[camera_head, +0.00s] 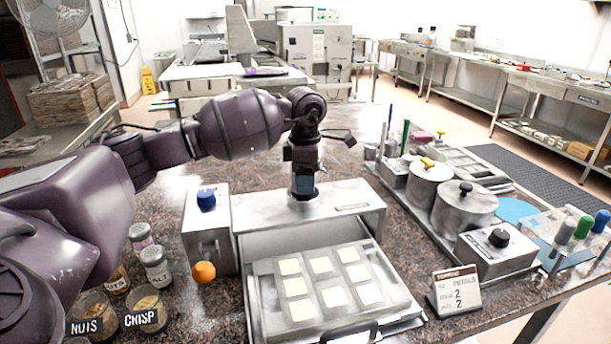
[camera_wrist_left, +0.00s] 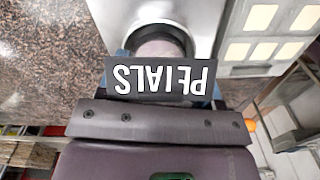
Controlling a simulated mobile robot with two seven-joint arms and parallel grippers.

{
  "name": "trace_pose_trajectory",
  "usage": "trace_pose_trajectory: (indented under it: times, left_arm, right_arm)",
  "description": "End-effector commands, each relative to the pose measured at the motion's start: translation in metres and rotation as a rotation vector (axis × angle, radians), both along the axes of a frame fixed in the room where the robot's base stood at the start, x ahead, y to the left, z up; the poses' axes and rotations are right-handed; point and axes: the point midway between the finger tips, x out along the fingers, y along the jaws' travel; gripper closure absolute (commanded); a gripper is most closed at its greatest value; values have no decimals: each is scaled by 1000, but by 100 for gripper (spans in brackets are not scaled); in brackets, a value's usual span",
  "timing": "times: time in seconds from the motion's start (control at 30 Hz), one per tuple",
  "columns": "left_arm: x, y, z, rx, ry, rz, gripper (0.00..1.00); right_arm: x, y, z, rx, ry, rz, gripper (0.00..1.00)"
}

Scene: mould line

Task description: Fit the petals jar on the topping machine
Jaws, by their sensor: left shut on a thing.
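The topping machine (camera_head: 208,238) is a steel unit with a blue knob and a flat bridge (camera_head: 350,201) over a tray. My left gripper (camera_head: 304,190) points down at the bridge top and is shut on the petals jar. The jar is mostly hidden by the gripper in the head view. In the left wrist view its dark label (camera_wrist_left: 160,80) reads PETALS upside down, and its round pinkish part (camera_wrist_left: 160,48) shows inside a dark ring on the steel. I cannot tell whether the jar is seated or just above. My right gripper is not in view.
A small PETALS card (camera_head: 455,291) and steel pots (camera_head: 464,208) stand at right.

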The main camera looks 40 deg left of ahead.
Motion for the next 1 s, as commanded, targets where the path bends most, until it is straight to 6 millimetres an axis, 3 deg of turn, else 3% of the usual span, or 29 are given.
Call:
trace_pose_trajectory:
  times: [0.67, 0.7, 0.87, 1.0]
  left_arm:
    - [0, 0, -17, -1, -1, 0, 71]
    - [0, 0, -16, 0, -1, 0, 36]
    - [0, 0, -16, 0, -1, 0, 12]
    - [0, 0, -16, -1, -1, 0, 11]
  right_arm:
    - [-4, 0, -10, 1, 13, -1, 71]
    - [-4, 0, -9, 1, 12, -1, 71]
    - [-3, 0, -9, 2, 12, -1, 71]
    - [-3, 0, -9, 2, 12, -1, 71]
